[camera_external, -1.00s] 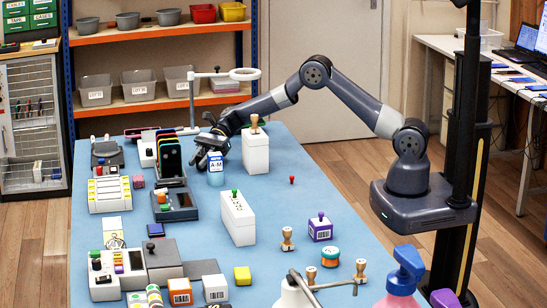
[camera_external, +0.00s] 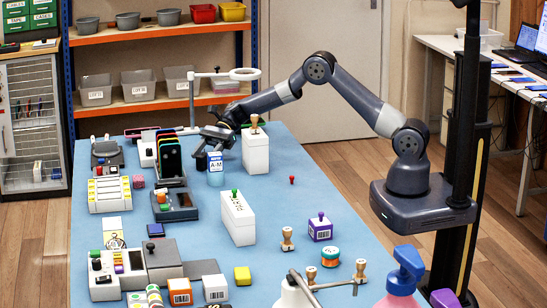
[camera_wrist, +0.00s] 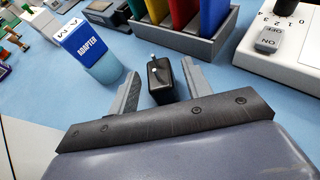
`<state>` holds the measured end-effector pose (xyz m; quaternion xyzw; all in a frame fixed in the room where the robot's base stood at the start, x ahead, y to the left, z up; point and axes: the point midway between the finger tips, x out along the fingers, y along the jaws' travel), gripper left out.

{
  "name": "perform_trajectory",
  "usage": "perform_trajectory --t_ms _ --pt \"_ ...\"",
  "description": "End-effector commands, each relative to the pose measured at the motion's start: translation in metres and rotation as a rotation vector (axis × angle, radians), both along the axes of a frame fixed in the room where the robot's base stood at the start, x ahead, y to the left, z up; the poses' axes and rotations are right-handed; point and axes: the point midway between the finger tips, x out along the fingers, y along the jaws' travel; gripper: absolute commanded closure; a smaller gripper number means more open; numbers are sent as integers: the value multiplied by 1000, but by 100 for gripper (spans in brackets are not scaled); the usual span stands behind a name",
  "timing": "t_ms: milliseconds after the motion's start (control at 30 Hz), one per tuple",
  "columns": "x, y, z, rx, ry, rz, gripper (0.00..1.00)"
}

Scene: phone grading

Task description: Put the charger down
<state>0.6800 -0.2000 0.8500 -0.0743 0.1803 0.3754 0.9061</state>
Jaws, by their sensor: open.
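The charger (camera_wrist: 159,80) is a small black block with metal prongs. In the wrist view it is on the blue table surface, seen between my two fingers, with gaps on both sides. In the external view a small dark shape (camera_external: 201,161), likely the charger, is just left of the adapter holder. My gripper (camera_wrist: 161,70) is open and not closed on anything. In the external view my gripper (camera_external: 214,139) is above the table, over the charger's spot. The charger's underside is hidden.
A grey rack of coloured phones (camera_wrist: 215,45) and a white switch box (camera_wrist: 285,58) are behind. A white box with a stamp (camera_external: 256,153) stands right of my gripper.

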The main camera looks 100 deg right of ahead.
Motion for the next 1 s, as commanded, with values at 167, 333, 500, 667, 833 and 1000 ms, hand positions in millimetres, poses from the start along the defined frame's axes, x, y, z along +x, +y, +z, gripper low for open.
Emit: perform_trajectory --t_ms 167,333,500,667,833,1000 --pt "-27 -28 16 -1 -1 -5 53" --pt "-46 -47 27 -1 -1 -1 53" --pt "-55 -55 32 0 0 0 53" --pt "-57 -57 33 0 0 1 53" --pt "-57 -57 33 0 0 0 53" --pt "-52 -52 30 0 0 1 53"
